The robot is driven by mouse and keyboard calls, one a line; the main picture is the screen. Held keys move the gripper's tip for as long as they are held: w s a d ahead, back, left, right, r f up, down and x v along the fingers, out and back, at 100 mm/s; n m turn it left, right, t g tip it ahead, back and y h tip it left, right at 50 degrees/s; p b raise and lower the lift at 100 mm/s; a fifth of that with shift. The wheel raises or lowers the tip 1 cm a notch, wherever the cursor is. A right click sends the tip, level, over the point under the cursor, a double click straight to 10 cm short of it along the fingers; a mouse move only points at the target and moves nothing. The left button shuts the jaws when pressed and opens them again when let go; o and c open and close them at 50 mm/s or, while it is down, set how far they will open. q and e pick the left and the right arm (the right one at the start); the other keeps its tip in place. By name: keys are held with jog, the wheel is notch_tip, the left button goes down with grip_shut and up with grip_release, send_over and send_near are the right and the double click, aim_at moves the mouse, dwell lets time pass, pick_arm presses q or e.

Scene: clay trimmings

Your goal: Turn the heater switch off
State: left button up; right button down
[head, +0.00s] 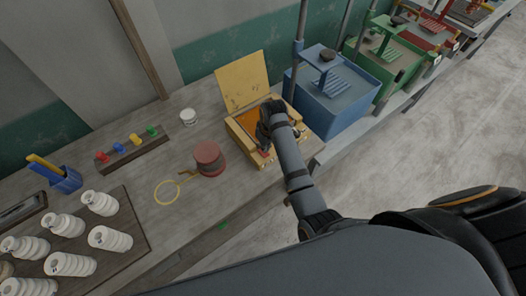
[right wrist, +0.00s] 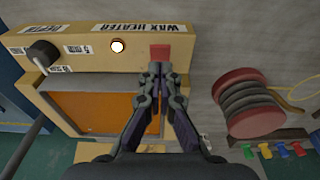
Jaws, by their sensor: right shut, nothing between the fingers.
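The wax heater (head: 236,131) is a yellow box with an orange inside and its lid raised, on the workbench. In the right wrist view its front panel (right wrist: 83,42) reads WAX HEATER and carries a red switch (right wrist: 160,51), a glowing round light (right wrist: 118,46) and a black knob (right wrist: 42,53). My right gripper (right wrist: 160,68) is shut and empty, its fingertips right beside the red switch. I cannot tell whether they touch it. In the head view the right gripper (head: 265,143) is over the heater's front and hides part of it. My left gripper is not in view.
A red-ended spool (head: 209,158) with a yellow wire loop (head: 167,192) lies left of the heater. A blue tank (head: 334,103) stands close on its right. Further left are a white cup (head: 188,116), a rack of coloured pegs (head: 132,148) and several white ribbed pieces (head: 99,203).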

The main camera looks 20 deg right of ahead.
aim_at(266, 154)
jog(key=shift+f+b, duration=0.5)
jog(key=shift+f, duration=0.9)
dwell(0.4)
notch_tip(266, 154, up, 2)
jog(key=shift+r+p, duration=0.25)
jog(key=shift+p, duration=0.8)
jog(key=shift+r, duration=2.3)
